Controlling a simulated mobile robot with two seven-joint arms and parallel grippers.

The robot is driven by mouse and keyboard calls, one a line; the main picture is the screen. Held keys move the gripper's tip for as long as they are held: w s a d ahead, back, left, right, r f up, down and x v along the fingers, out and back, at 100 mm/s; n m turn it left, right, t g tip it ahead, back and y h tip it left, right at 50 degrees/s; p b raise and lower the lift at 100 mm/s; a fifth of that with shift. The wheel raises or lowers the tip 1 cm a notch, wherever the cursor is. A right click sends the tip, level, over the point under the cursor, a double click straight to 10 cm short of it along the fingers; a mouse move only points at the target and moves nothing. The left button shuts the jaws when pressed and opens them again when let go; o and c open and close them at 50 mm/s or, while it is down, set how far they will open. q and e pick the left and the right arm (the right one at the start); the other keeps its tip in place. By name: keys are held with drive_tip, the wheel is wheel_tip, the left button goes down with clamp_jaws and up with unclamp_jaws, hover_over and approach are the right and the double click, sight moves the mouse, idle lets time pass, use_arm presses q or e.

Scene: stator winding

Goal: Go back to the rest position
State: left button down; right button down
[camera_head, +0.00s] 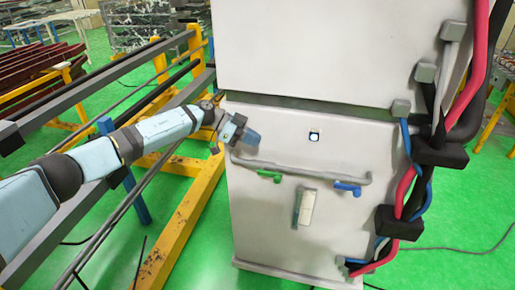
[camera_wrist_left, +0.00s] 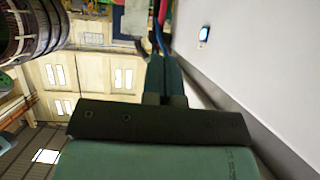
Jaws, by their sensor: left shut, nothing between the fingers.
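My left gripper (camera_head: 247,137) is at the end of my light blue arm, which comes in from the left. It is just in front of the left part of the pale grey cabinet (camera_head: 275,215). In the left wrist view its two fingers (camera_wrist_left: 161,62) lie together with nothing between them. The cabinet face (camera_wrist_left: 245,65) runs along the right of that view, beside the fingers and apart from them. A small lit button (camera_head: 314,136) is on the cabinet, right of the gripper; it also shows in the wrist view (camera_wrist_left: 204,34). My right gripper is not in view.
A grey rail (camera_head: 305,170) with a green clip (camera_head: 269,176) and a blue clip (camera_head: 347,188) crosses the cabinet below the gripper. Thick red cables (camera_head: 405,190) hang at its right edge. A yellow frame (camera_head: 185,225) stands below and behind my arm.

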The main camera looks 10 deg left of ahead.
use_arm(q)
drive_tip(key=s+d+f+n+t+h, duration=0.55)
drive_tip(key=s+d+f+t, duration=0.55)
drive_tip(key=s, duration=0.5)
drive_tip(key=s+a+f+n+y, duration=0.3)
drive_tip(key=s+a+f+y, duration=0.2)
drive_tip(key=s, duration=0.3)
drive_tip(key=s+a+f+n+y, duration=0.3)
drive_tip(key=s+a+f+y, duration=0.1)
drive_tip(key=s, duration=0.5)
drive_tip(key=s+a+f+n+y, duration=0.3)
drive_tip(key=s+a+f+y, duration=0.2)
drive_tip(key=s, duration=0.4)
wheel_tip(320, 180, down, 2)
drive_tip(key=shift+s+a+f+y, duration=0.2)
drive_tip(key=shift+a+f+y, duration=0.1)
drive_tip(key=shift+y, duration=0.25)
drive_tip(key=shift+n, duration=0.25)
idle(1.5)
